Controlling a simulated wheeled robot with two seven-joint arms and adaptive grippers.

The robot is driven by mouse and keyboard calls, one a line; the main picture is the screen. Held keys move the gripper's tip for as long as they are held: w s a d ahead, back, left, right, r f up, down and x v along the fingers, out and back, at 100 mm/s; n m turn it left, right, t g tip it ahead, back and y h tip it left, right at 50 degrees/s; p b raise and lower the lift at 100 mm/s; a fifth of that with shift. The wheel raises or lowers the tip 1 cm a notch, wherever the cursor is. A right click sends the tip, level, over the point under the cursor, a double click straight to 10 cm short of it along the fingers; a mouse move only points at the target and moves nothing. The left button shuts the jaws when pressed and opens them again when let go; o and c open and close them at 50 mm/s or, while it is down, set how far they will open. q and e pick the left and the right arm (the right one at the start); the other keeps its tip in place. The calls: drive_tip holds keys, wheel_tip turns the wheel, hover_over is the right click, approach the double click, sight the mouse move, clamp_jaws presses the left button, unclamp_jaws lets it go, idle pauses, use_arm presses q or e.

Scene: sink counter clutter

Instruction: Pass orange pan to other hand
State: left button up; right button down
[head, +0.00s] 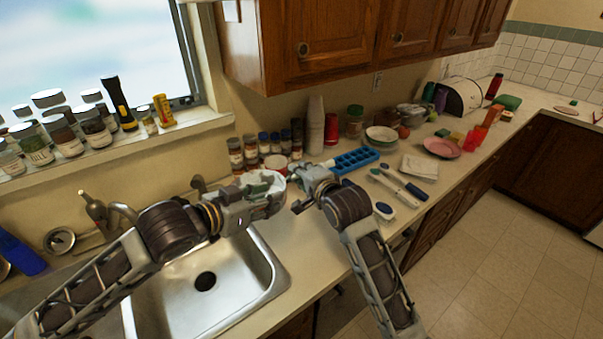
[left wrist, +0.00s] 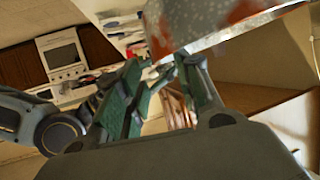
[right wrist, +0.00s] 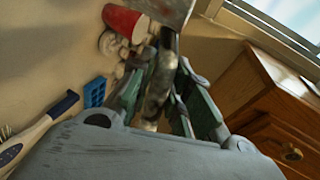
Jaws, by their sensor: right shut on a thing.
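The orange pan (left wrist: 232,20) is a speckled grey piece with orange-red patches, crossing the top of the left wrist view. In the right wrist view, part of its body (right wrist: 165,8) shows at the top, and its worn handle (right wrist: 158,85) runs down between the fingers. My right gripper (head: 302,183) is shut on that handle; it also shows in the right wrist view (right wrist: 165,75). My left gripper (head: 272,194) faces it closely over the counter by the sink. In the left wrist view its fingers (left wrist: 163,75) are apart, close to the pan's edge. In the head view the grippers hide much of the pan.
The steel sink (head: 215,312) lies below my left arm. Jars, a red cup (head: 331,130) and a blue tray (head: 355,160) stand behind and right. Brushes (head: 400,187) lie on the counter. Cabinets (head: 340,40) hang above; jars line the windowsill (head: 150,142).

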use_arm(q)
drive_tip(key=shift+v, duration=1.25)
